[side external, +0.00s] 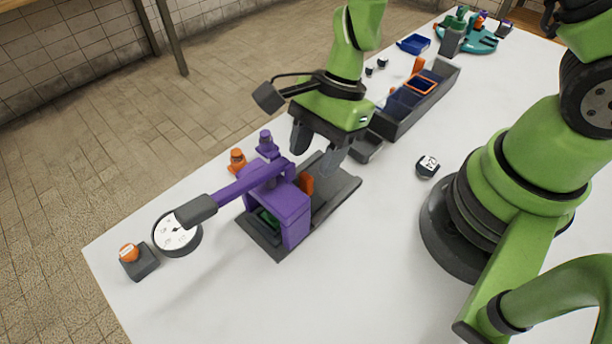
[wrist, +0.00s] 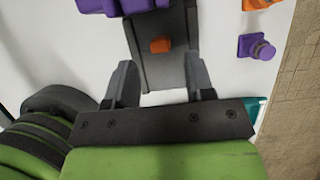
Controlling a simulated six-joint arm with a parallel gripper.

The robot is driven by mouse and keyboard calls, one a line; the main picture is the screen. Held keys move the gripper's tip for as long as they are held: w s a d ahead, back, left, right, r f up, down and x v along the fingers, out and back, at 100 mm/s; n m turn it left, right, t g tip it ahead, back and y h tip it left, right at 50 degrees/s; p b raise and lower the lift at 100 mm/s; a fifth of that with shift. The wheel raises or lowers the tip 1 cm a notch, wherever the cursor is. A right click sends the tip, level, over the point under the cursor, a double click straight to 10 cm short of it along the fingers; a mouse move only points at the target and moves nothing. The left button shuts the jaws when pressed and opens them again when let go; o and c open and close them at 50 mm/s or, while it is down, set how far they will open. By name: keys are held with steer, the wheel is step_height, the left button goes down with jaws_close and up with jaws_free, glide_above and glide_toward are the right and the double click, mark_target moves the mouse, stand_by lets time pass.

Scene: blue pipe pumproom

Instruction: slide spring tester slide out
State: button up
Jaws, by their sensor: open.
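The spring tester (side external: 285,212) is a purple press with a long lever and dark grey handle, standing on a dark grey base. A dark slide track (side external: 343,187) runs from it toward the back right. An orange tab (side external: 306,184), which looks like the slide's handle, stands upright beside the purple body. In the wrist view the orange tab (wrist: 161,45) shows on the dark track (wrist: 150,72), with purple parts above it. My gripper (side external: 317,150) is open and empty above the track. In the wrist view its fingers (wrist: 162,80) straddle the track's line, short of the tab.
A round white dial (side external: 177,235) and a dark block with an orange knob (side external: 138,262) lie at the front left. Orange (side external: 237,161) and purple pieces stand behind the tester. A grey bin tray (side external: 425,100) is at the back. The table's front middle is clear.

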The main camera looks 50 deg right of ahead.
mark_target(308, 174)
steer(key=shift+x, duration=2.7)
steer(key=shift+d, duration=0.1)
jaws_close()
